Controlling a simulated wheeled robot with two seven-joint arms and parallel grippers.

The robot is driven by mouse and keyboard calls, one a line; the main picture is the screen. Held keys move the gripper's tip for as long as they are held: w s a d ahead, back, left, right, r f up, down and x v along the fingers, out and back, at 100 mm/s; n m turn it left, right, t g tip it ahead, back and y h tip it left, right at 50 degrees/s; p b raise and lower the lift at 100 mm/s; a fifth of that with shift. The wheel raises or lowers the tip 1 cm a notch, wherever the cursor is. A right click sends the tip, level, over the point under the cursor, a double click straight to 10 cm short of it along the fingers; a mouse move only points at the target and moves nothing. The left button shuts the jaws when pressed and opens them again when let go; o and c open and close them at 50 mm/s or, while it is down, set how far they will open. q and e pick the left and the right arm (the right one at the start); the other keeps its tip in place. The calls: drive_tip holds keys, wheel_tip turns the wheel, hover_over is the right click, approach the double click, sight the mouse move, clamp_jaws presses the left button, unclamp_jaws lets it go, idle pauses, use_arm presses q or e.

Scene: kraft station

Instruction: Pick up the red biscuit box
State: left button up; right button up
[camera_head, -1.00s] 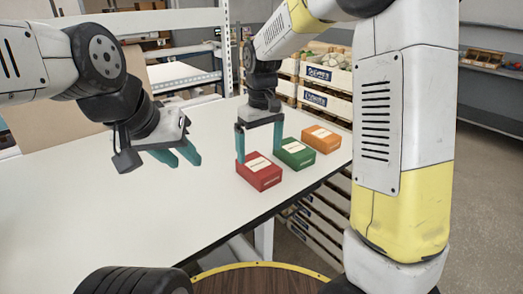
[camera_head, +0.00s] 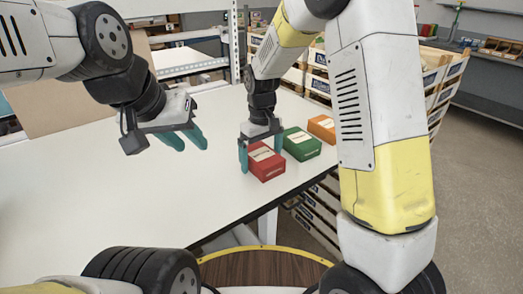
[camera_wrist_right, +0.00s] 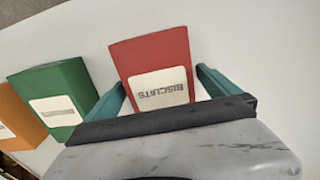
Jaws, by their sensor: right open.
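The red biscuit box (camera_head: 266,163) stands on the white table near its front edge. It also shows in the right wrist view (camera_wrist_right: 155,65), with its "BISCUITS" label facing the camera. My right gripper (camera_head: 261,152) is open over the red box, one teal finger on each side of it. In the right wrist view the fingers (camera_wrist_right: 160,90) flank the box's near end, with small gaps visible. My left gripper (camera_head: 186,140) hangs above the table to the left, open and empty.
A green box (camera_head: 302,144) stands just right of the red box, close to my right gripper's finger. An orange box (camera_head: 322,127) stands beyond it. The white table (camera_head: 110,200) is clear on the left. Stacked crates (camera_head: 437,80) stand behind, at the right.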

drive_tip(key=c, duration=1.6)
drive_tip(key=shift+r, duration=0.1)
